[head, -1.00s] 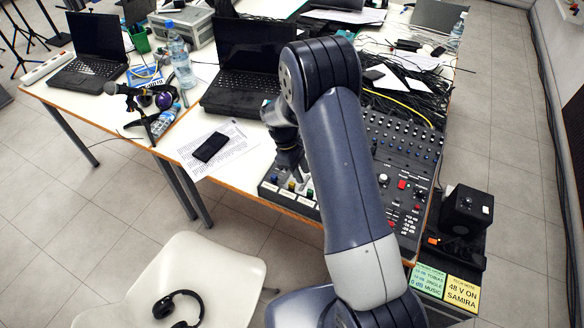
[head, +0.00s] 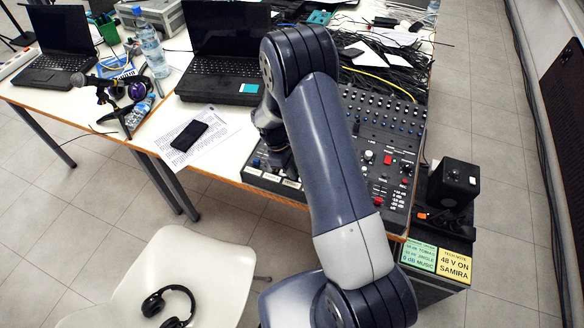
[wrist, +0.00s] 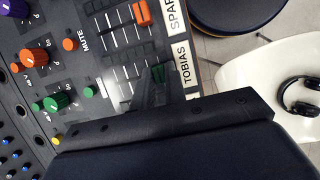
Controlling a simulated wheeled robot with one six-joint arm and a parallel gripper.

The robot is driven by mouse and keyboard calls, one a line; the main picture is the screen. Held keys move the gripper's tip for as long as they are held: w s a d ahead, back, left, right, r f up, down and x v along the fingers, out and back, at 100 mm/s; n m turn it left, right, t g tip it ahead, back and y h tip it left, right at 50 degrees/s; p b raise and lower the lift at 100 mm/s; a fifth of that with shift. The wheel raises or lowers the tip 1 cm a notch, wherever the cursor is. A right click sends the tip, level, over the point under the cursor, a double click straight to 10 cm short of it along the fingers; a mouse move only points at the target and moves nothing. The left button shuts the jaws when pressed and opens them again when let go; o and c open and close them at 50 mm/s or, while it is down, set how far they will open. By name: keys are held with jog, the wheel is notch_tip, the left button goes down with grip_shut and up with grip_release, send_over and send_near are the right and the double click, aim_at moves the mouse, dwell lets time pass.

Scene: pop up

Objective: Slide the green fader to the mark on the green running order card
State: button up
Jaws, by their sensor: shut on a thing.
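The mixing desk (head: 377,165) lies at the front right of the table. My gripper (head: 281,163) is down at its front left corner, partly hidden by my arm. In the wrist view, my gripper (wrist: 156,84) is shut on the green fader (wrist: 158,74), only a bit of which shows beside the dark fingers. The fader is at the end of its slot near the white TOBIAS label (wrist: 187,66). Green knobs (wrist: 56,101) sit in the same channel. The green running order card (head: 418,256) is at the right of the desk; its small text is hard to read.
An orange fader (wrist: 142,13) is in the neighbouring channel. A yellow card (head: 455,265) is beside the green one, below a black speaker (head: 453,183). A phone (head: 189,135) lies on papers left of the desk. A chair (head: 180,275) with headphones stands in front.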

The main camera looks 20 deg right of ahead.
grip_shut()
jog(key=shift+w+d, duration=0.45)
jog(key=shift+w, duration=0.15)
jog(key=shift+w+d, duration=0.4)
jog(key=shift+w, duration=0.2)
jog(key=o, duration=0.8)
grip_release()
jog(key=shift+r, duration=0.1)
jog(key=b+v, duration=0.2)
jog(key=v, duration=0.8)
jog(key=shift+a+r, duration=0.2)
jog(key=shift+r, duration=0.1)
